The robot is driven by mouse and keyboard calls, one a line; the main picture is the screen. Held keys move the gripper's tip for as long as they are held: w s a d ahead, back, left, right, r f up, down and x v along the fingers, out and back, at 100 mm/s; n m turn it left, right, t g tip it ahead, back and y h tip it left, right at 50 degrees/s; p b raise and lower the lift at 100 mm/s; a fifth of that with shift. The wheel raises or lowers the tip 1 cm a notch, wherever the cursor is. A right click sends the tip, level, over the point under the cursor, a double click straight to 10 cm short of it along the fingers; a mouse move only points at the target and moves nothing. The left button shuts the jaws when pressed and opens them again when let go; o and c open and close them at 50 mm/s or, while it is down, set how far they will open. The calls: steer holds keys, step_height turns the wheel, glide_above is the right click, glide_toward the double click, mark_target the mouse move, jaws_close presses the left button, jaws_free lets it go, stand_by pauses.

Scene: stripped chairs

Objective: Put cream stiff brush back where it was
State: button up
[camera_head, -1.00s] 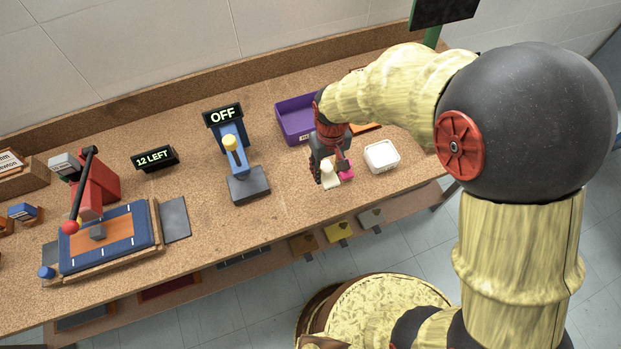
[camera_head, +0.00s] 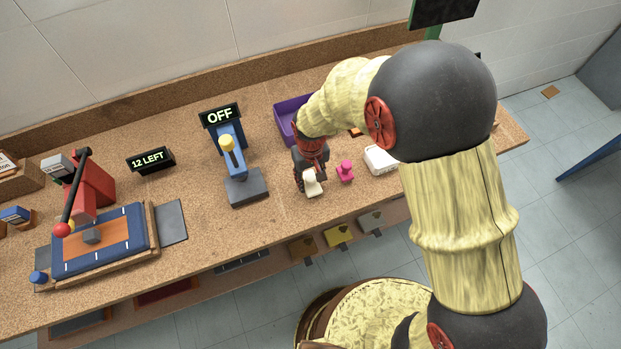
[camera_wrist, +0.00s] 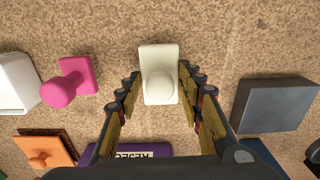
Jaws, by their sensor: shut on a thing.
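The cream stiff brush (camera_head: 312,187) is a pale block with a rounded knob. My gripper (camera_head: 310,178) is shut on it, over the right part of the bench. In the wrist view the brush (camera_wrist: 159,60) sits between the two fingertips of my gripper (camera_wrist: 160,78), its knob towards the camera. I cannot tell whether the brush touches the bench top. A pink knobbed block (camera_head: 345,172) stands a little to the right of the brush, apart from it. It also shows at the left in the wrist view (camera_wrist: 75,80).
A white box (camera_head: 380,160) stands right of the pink block. A purple bin (camera_head: 286,120) and an orange knobbed block (camera_wrist: 45,152) are close by. A blue device (camera_head: 232,160) with an OFF sign stands left. Bare bench lies between it and the brush.

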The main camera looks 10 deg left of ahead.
steer(key=shift+f, duration=0.15)
steer(key=o, duration=1)
steer(key=shift+o, duration=0.6)
